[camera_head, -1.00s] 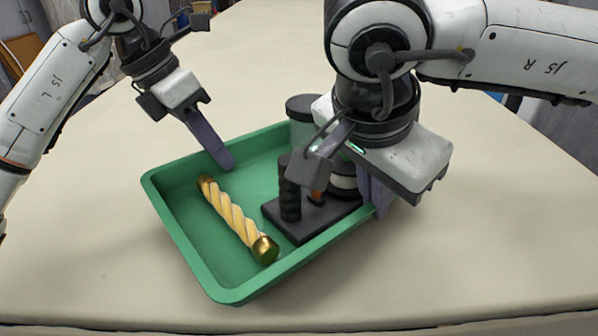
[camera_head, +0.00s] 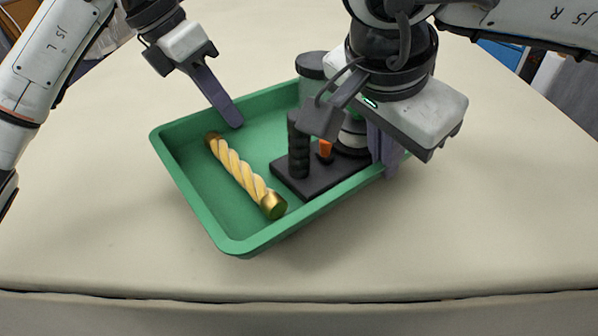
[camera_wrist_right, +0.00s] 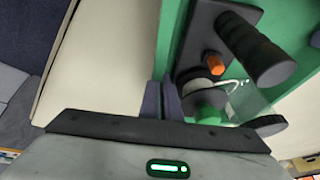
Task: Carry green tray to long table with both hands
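The green tray (camera_head: 196,205) is over the pale table, tilted in the picture; I cannot tell whether it touches the cloth. My left gripper (camera_head: 232,120) is at its far-left wall, with one finger visible inside the rim; the other finger is hidden. My right gripper (camera_head: 382,160) is shut on the right wall, one finger on each side of it. In the right wrist view, its fingers (camera_wrist_right: 162,102) stand close together by the green wall. The tray holds a twisted yellow roll with gold ends (camera_head: 240,174) and a black stand (camera_head: 310,185).
The long table (camera_head: 470,225) has a pale cloth, clear around the tray. Its front edge (camera_head: 300,297) crosses the lower picture. A clear container with a dark lid (camera_head: 311,66) stands at the tray's far side, partly hidden by my right gripper.

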